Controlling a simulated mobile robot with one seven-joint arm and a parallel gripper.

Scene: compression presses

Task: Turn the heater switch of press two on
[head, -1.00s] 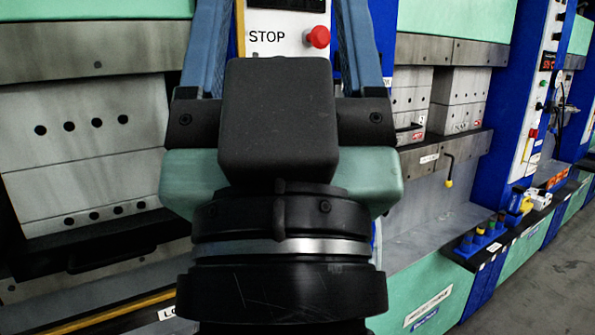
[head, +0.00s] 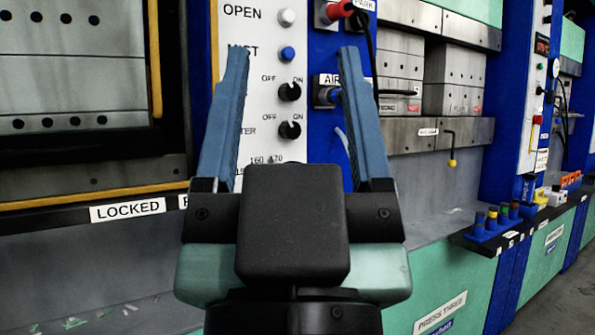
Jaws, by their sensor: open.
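A black rotary switch (head: 289,129) with OFF and ON marks is on the white control panel (head: 262,60). Its label ends in "TER"; my left finger hides the start. Its pale mark seems to be at upper right, toward ON, but it is small. A similar OFF/ON switch (head: 289,91) is just above it. My gripper (head: 293,52) is open and empty, with its blue fingers spread either side of the switches in the picture. I cannot tell the gap to the panel. No press two label is visible.
Above the switches are a blue button (head: 288,54) and a white OPEN button (head: 286,17). A LOCKED label (head: 128,209) is at left. A PRESS THREE label (head: 440,313) is at lower right.

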